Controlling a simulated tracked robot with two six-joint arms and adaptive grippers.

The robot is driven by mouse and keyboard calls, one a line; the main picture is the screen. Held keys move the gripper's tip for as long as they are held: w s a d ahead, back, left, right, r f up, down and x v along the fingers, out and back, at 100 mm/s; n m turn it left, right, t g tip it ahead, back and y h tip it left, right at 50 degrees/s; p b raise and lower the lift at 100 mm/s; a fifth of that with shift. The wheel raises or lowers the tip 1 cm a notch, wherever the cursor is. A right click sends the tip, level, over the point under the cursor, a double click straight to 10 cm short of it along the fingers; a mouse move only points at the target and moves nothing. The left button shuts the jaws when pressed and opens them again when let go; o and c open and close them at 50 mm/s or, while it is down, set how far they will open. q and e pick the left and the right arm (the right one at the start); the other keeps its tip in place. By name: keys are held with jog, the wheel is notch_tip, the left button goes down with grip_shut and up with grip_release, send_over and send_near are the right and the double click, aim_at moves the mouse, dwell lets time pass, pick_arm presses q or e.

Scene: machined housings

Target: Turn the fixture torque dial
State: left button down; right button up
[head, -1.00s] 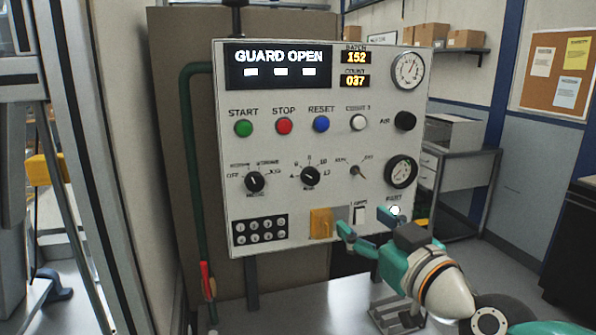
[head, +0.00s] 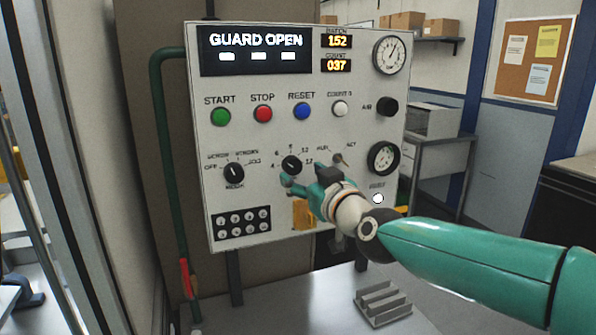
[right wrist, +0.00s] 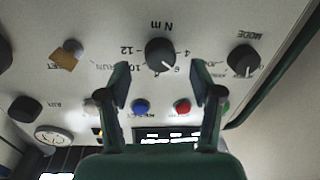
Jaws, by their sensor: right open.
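The torque dial is a black round knob (head: 291,165) with a numbered scale, in the middle of the control panel (head: 400,220). In the right wrist view, which shows the panel upside down, the dial (right wrist: 160,53) is marked "N m" and its white pointer line points to the lower right. My right gripper (head: 289,186) is open, its fingertips just below the dial in the head view. In the right wrist view its two fingers (right wrist: 160,82) stand apart, with the dial between and slightly beyond their tips. I cannot tell the exact gap. My left gripper is not in view.
The mode knob (head: 233,173) is left of the dial, and a key switch (head: 341,160) is right of it. Green, red and blue buttons sit above. A yellow part (head: 303,213) is partly hidden behind my right gripper. A grey ridged block (head: 382,303) rests on the table below.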

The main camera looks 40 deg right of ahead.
aim_at(295, 169)
jog(key=shift+w+d, duration=0.15)
jog(key=shift+w, duration=0.75)
jog(key=shift+w+d, duration=0.15)
jog(key=shift+w, duration=0.7)
jog(key=c, duration=1.1)
jog(key=shift+f+m+b, duration=0.2)
jog(key=shift+m+b, duration=0.2)
jog(key=shift+c, duration=0.2)
jog(key=shift+r+m, duration=0.1)
jog(key=shift+m, duration=0.3)
jog(key=shift+r, duration=0.1)
jog(key=o, duration=1.1)
jog(key=shift+o, duration=0.2)
jog(key=shift+s, duration=0.15)
